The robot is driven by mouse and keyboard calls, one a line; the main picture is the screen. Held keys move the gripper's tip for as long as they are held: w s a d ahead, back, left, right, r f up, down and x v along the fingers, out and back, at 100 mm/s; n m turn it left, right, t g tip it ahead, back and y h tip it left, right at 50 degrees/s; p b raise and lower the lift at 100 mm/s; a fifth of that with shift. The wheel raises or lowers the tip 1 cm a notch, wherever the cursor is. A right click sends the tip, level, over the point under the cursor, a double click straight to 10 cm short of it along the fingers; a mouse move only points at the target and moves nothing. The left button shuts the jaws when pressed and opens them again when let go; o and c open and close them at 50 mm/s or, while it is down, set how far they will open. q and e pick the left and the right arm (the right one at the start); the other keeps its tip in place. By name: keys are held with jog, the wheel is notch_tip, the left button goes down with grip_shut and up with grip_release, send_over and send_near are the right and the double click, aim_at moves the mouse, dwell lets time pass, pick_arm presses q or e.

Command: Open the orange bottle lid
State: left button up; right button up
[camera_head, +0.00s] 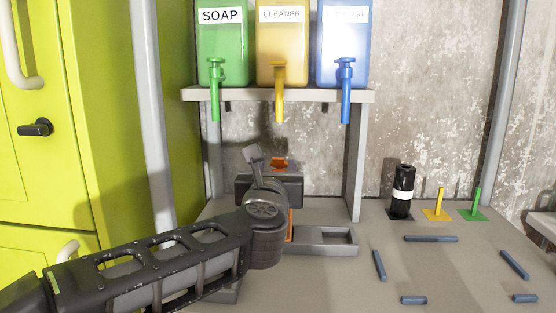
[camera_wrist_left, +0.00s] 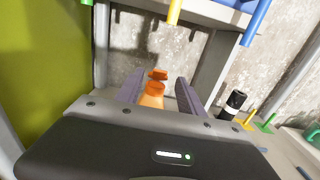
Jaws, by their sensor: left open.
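The orange bottle stands on the grey table, mostly hidden behind my left gripper (camera_head: 268,167) in the head view. Its orange lid (camera_head: 279,163) shows above the gripper, and a strip of the bottle's body (camera_head: 290,224) shows below. In the left wrist view the orange bottle (camera_wrist_left: 152,96) is between the two grey fingers of my open left gripper (camera_wrist_left: 161,82). The lid (camera_wrist_left: 158,75) looks raised or tilted above the bottle's shoulder; I cannot tell how it is joined. Finger contact is not clear. My right gripper is not in view.
A shelf (camera_head: 330,96) with green, yellow and blue dispensers (camera_head: 283,45) stands over the bottle. A shallow grey tray (camera_head: 322,248) lies right of it. A black bottle (camera_head: 401,192), yellow and green pegs, and several blue-grey bars (camera_head: 431,239) are further right.

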aim_at(278, 160)
pick_arm(q)
jog(key=w, duration=0.5)
jog(key=shift+w, duration=0.4)
jog(key=shift+c, duration=0.5)
grip_shut()
